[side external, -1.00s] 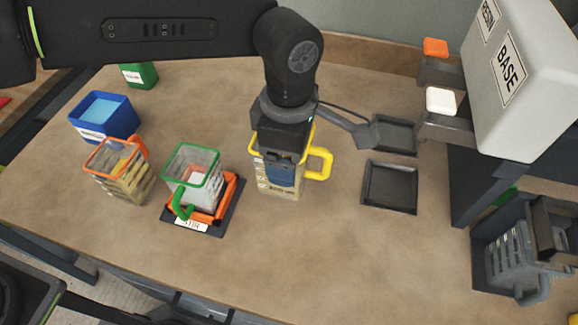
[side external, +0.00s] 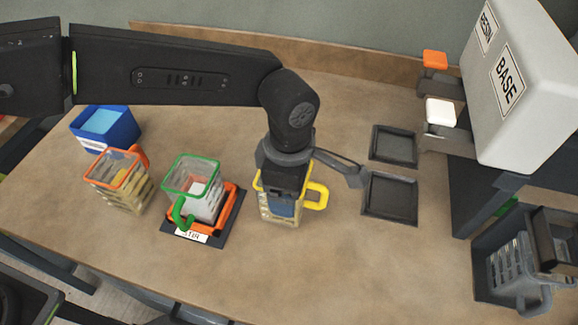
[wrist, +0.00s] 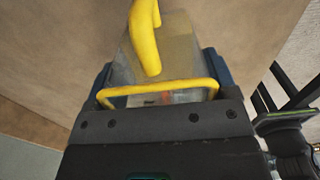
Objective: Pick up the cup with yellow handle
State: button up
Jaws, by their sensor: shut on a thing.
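The cup with yellow handle (side external: 267,211) is a clear cup with a yellow rim, near the middle of the table in the side view. My gripper (side external: 285,207) comes down from above and is shut on it. One blue finger shows against the cup's near side, and the yellow handle (side external: 318,196) points right. In the wrist view the cup (wrist: 180,45) sits between my blue fingers (wrist: 157,80), with its yellow rim close to the gripper body. I cannot tell whether its base touches the table.
An orange-rimmed cup (side external: 127,192) and a green-rimmed cup (side external: 195,178) on a dark stirring stand (side external: 232,213) stand left. A blue bin (side external: 122,133) is behind them. Two black trays (side external: 390,198) (side external: 393,146) and a grey BASE dispenser (side external: 515,120) are right. The front middle table is bare.

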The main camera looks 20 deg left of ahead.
jog(key=shift+f, duration=1.05)
jog(key=shift+f, duration=0.15)
jog(key=o, duration=1)
notch_tip(320, 180, up, 14)
jog(key=shift+s+d+f, duration=0.1)
jog(key=shift+d, duration=0.05)
